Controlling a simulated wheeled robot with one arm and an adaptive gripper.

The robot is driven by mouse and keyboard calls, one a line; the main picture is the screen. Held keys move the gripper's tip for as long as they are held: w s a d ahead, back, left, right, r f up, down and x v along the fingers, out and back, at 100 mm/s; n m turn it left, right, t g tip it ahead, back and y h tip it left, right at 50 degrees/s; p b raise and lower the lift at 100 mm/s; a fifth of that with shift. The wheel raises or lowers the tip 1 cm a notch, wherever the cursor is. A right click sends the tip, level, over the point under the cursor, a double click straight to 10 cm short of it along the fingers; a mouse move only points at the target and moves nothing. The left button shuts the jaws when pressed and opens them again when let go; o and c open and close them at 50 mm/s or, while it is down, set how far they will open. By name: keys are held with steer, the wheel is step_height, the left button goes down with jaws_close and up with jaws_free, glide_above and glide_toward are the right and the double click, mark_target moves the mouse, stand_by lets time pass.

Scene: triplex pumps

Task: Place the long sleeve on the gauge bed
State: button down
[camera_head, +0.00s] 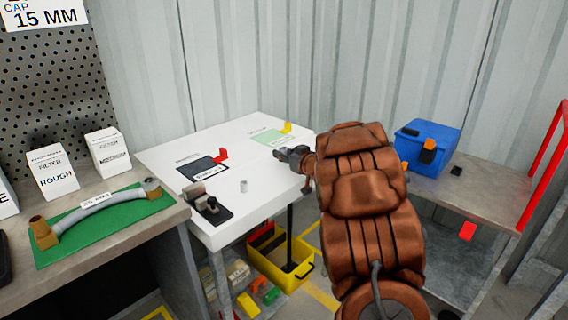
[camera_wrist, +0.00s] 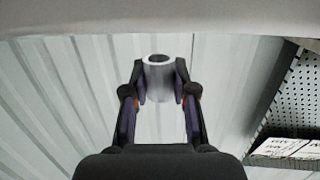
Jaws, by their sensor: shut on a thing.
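My gripper (camera_head: 287,154) is over the right part of the white table in the head view. In the wrist view my gripper (camera_wrist: 159,88) is shut on a grey hollow sleeve (camera_wrist: 158,76), its open round end showing between the two fingers. The held sleeve is hard to make out in the head view. A dark fixture with a grey block (camera_head: 207,203), which looks like the gauge bed, sits at the table's front left corner, apart from my gripper.
The white table (camera_head: 250,210) also bears a dark labelled pad (camera_head: 199,168) with a red piece and a green pad (camera_head: 272,138) with a yellow piece. A blue box (camera_head: 427,148) stands right. A yellow bin (camera_head: 288,278) is below. The table's middle is mostly clear.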

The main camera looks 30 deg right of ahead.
mark_target(283, 168)
steer(key=shift+w+d, duration=0.15)
steer(key=shift+w, duration=0.1)
steer(key=shift+w+d+f, duration=0.1)
steer(key=shift+f, duration=0.15)
step_height(283, 168, down, 3)
steer(key=shift+f+b, duration=0.1)
steer(key=shift+b, duration=0.65)
steer(key=c, duration=0.9)
jaws_free()
